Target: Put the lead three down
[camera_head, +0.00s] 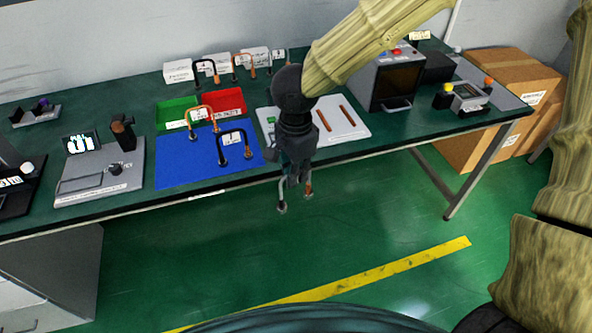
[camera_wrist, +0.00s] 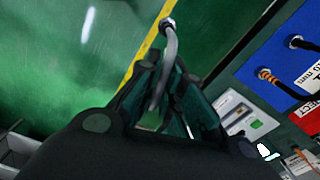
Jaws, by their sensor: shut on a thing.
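My gripper (camera_head: 296,165) is shut on a grey lead (camera_head: 281,196) and holds it in the air over the floor, just in front of the table's front edge. The lead's ends hang below the fingers. In the wrist view the grey lead (camera_wrist: 171,50) rises from between my gripper's fingers (camera_wrist: 163,92) and has a silvery tip. Its number cannot be read. A black lead (camera_head: 234,133) stands on the blue mat (camera_head: 180,168), and a copper-coloured lead (camera_head: 200,108) stands behind it, near the green tray (camera_head: 172,112) and red tray (camera_head: 228,98).
A white board (camera_head: 352,128) with copper-coloured rods lies right of the blue mat. A microwave-like box (camera_head: 396,82) stands farther right. Several leads and white labelled blocks (camera_head: 178,71) line the back. A grey device (camera_head: 98,176) stands left. The floor in front is open.

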